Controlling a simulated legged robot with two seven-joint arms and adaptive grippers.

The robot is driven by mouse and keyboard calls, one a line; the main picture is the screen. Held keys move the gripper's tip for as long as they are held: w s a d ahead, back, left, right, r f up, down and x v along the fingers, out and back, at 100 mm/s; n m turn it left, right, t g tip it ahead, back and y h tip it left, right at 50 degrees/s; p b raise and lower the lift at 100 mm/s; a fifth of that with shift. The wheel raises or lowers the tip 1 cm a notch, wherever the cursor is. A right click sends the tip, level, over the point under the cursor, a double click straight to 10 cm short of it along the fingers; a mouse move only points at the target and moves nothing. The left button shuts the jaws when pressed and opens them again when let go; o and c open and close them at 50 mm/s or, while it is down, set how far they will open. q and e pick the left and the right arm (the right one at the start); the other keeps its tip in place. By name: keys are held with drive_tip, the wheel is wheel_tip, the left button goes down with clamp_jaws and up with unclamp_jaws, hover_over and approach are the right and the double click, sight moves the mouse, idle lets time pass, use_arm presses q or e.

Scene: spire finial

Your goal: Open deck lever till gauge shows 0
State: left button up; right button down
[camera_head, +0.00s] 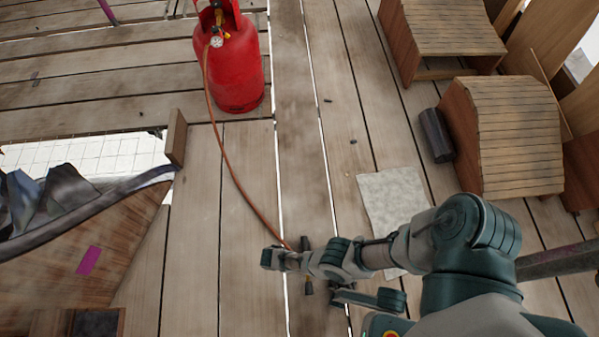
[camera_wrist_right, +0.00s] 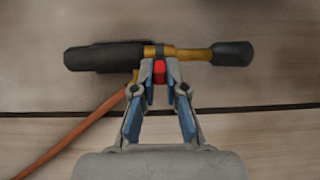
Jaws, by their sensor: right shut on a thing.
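A torch with a black grip, brass pipe and black end lies on the deck in the right wrist view (camera_wrist_right: 107,57). Between its parts is a small red lever (camera_wrist_right: 160,75). My right gripper (camera_wrist_right: 159,70) is shut on this red lever, its fingertips at the torch's middle. In the head view my right arm covers much of the torch (camera_head: 308,288). A red gas cylinder (camera_head: 237,75) stands upright at the back, with a small round gauge (camera_head: 216,42) on its valve. The gauge's reading is too small to tell. My left gripper is not in view.
An orange hose (camera_head: 230,160) runs over the planks from the cylinder to the torch. A grey cloth (camera_head: 395,200), a dark roll (camera_head: 436,135) and slatted wooden pieces (camera_head: 515,135) are at the right. A deck opening with a wooden post (camera_head: 176,137) is at the left.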

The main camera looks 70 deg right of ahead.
drive_tip(key=shift+w, duration=0.3)
drive_tip(key=c, duration=1.2)
unclamp_jaws()
drive_tip(key=shift+s, duration=0.1)
drive_tip(key=v, duration=1.2)
drive_tip(key=shift+f, duration=0.1)
